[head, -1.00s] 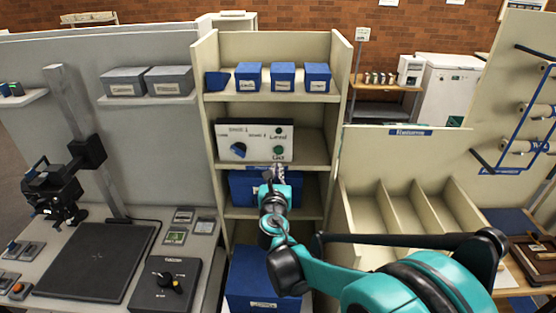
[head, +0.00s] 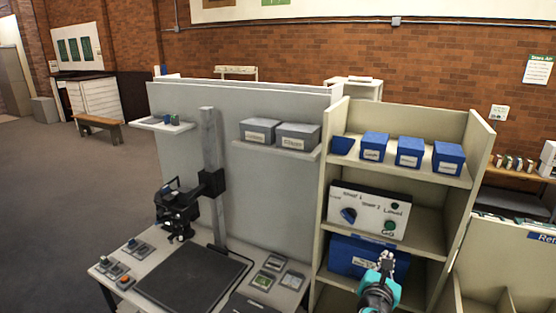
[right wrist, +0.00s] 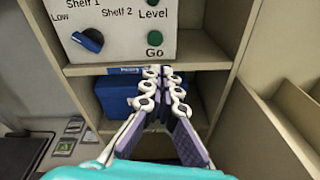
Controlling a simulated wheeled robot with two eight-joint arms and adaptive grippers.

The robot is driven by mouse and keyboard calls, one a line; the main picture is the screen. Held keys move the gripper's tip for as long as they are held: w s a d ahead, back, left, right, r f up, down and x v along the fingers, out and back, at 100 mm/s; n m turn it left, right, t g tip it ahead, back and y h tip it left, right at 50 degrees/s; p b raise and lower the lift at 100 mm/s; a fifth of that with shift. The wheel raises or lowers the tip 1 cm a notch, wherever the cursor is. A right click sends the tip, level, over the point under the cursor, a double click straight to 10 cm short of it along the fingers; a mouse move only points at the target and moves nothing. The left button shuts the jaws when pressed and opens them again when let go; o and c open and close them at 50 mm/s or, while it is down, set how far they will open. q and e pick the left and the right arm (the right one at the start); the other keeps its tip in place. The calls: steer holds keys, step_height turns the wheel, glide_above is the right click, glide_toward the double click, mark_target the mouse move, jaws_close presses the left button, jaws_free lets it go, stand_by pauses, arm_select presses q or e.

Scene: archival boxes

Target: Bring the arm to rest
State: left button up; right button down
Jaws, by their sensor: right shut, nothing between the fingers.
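My right gripper (head: 386,262) is at the lower right of the head view, in front of the beige shelf unit (head: 324,200). It is shut and empty. It also shows in the right wrist view (right wrist: 163,72), its fingers together, below the control panel (right wrist: 110,28) and in front of a blue box (right wrist: 116,95). The gripper hides part of that box. In the head view the white panel (head: 369,208) has a blue knob and green buttons, and the large blue box (head: 352,256) sits on the shelf below it. My left gripper is not in view.
Several small blue boxes (head: 409,151) stand on the top shelf. To the left are grey boxes (head: 298,136) on a wall shelf, and a copy stand (head: 212,180) on a table with a black base board (head: 193,279). Open floor (head: 60,200) lies at the far left.

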steer(key=s+a+f+m+g+y, duration=0.2)
steer(key=s+a+f+m+y, duration=0.1)
steer(key=m, duration=0.6)
steer(key=s+a+f+m+g+y+b, duration=0.1)
steer(key=s+a+f+m, duration=0.4)
steer(key=s, duration=0.5)
steer(key=s+a+f+m+g+y, duration=0.3)
steer(key=a+m, duration=0.5)
steer(key=m, duration=0.4)
steer(key=s+f+y, duration=0.1)
steer(key=s+y, duration=0.1)
steer(key=s, duration=0.1)
steer(key=shift+s+f+m+g+b, duration=0.15)
steer(key=shift+s+m+g+b, duration=0.15)
steer(key=shift+g+b, duration=0.1)
